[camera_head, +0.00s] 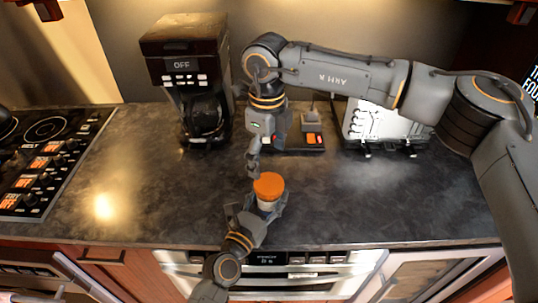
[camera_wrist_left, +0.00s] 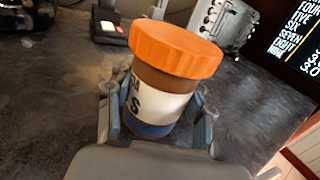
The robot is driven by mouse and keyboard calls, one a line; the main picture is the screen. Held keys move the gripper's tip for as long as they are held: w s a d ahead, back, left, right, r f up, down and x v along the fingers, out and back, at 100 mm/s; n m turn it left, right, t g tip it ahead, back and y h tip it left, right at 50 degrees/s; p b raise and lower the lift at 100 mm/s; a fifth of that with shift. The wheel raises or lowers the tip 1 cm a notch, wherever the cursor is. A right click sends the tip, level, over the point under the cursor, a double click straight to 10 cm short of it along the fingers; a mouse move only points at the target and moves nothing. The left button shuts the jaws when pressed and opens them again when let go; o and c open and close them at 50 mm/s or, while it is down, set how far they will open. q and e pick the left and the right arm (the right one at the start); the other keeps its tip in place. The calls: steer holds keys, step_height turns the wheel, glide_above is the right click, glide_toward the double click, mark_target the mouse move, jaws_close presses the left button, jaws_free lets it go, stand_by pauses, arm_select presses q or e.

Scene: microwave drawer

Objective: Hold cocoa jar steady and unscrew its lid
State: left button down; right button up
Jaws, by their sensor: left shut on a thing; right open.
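The cocoa jar (camera_head: 267,204) stands upright near the counter's front edge, with its orange lid (camera_head: 269,185) on top. In the left wrist view the jar (camera_wrist_left: 158,100) shows a brown body, a white label with dark letters and a blue base, under the ribbed orange lid (camera_wrist_left: 176,50). My left gripper (camera_head: 258,212) is shut around the jar's body from the front, one finger on each side. My right gripper (camera_head: 254,165) is open and points down just above and left of the lid. I cannot tell whether it touches the lid.
A black coffee maker (camera_head: 190,80) stands at the back left, by the stove (camera_head: 45,155). A black device with orange-red parts (camera_head: 312,138) and a white rack-like object (camera_head: 380,125) stand behind the jar. The dark counter (camera_head: 400,205) is clear on the right.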

mark_target(269, 183)
steer(key=m, duration=0.8)
steer(key=shift+a+m, duration=0.1)
steer(key=shift+m, duration=0.2)
steer(key=m, duration=1.2)
steer(key=shift+m, duration=0.4)
steer(key=m, duration=0.8)
steer(key=shift+w+d, duration=0.1)
steer(key=shift+d, duration=0.15)
steer(key=shift+f, duration=4)
steer(key=shift+c, duration=0.2)
